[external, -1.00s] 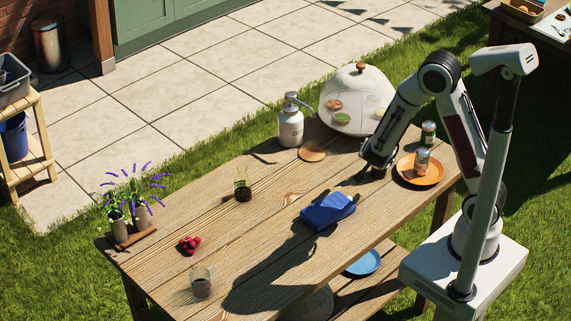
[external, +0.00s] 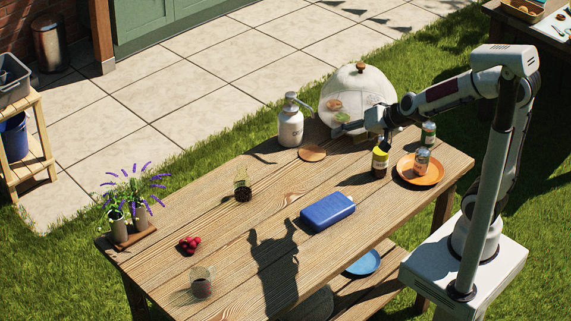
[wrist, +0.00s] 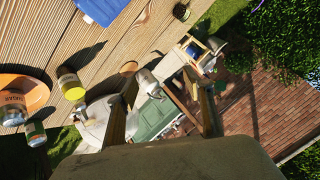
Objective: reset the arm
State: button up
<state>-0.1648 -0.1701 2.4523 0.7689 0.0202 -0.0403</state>
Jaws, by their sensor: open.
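My gripper (external: 350,127) is raised over the back right part of the wooden table, in front of the mesh dome as the external view shows it. In the wrist view its two fingers stand wide apart with nothing held between them (wrist: 162,80). A dark jar with a yellow lid (external: 380,163) stands upright on the table below my gripper, apart from it. That jar also shows at the left in the wrist view (wrist: 71,86).
An orange plate (external: 428,175) with a jar on it is at the right. A mesh dome (external: 358,75), white pump bottle (external: 291,126) and blue container (external: 328,211) stand on the table (external: 240,225). Two glasses, red berries (external: 189,244) and potted lavender are further left.

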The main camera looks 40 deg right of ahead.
jog(key=s+d+r+n+g+h, duration=0.1)
jog(key=s+d+n+g, duration=0.1)
jog(key=s, duration=0.9)
jog(key=s+d+r+n+g, duration=0.1)
jog(key=s+d+n, duration=0.3)
jog(key=s, duration=0.7)
jog(key=shift+d+r+g+h, duration=0.4)
jog(key=shift+d+r, duration=0.1)
jog(key=shift+d, duration=0.35)
